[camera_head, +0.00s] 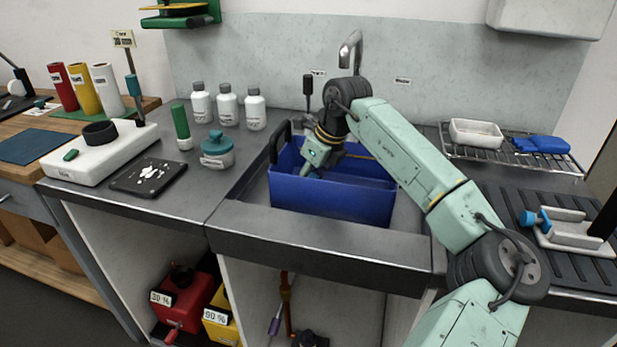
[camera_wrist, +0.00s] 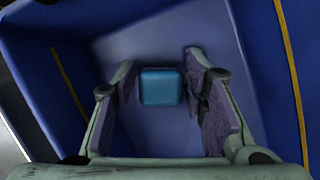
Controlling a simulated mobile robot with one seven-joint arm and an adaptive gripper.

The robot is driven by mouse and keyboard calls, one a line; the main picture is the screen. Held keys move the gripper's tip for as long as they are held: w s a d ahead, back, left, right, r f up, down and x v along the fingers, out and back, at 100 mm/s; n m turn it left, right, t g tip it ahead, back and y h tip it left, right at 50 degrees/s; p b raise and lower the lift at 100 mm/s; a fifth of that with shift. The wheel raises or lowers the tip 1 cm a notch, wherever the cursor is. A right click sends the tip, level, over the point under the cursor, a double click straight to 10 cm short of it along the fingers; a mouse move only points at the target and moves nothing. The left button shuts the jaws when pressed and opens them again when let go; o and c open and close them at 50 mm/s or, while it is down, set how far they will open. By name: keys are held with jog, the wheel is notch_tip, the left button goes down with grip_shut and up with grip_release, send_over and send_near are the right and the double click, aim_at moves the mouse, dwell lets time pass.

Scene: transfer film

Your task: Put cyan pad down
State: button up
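The cyan pad (camera_wrist: 161,87) is a small square block. In the wrist view it shows inside the blue bin, between my two fingers, with a narrow gap on each side. It seems to rest on the bin's floor, though its exact height is hard to tell. My gripper (camera_wrist: 160,68) is open and reaches down into the blue bin (camera_head: 330,199), which stands in the sink. In the head view my gripper (camera_head: 313,160) is at the bin's left part, and the bin's front wall hides the pad.
A black handle (camera_head: 280,142) rises at the bin's left end, and a faucet (camera_head: 351,50) stands behind. Left on the counter are a teal jar (camera_head: 217,151), white bottles (camera_head: 227,106) and a black plate (camera_head: 149,176). A wire rack (camera_head: 505,158) with a white tray (camera_head: 476,132) is right.

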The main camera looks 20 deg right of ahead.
jog(key=shift+o, duration=0.7)
jog(key=shift+r, duration=0.1)
jog(key=b+v, duration=0.1)
jog(key=v, duration=1.1)
jog(key=shift+b, duration=0.35)
jog(key=shift+c, duration=0.4)
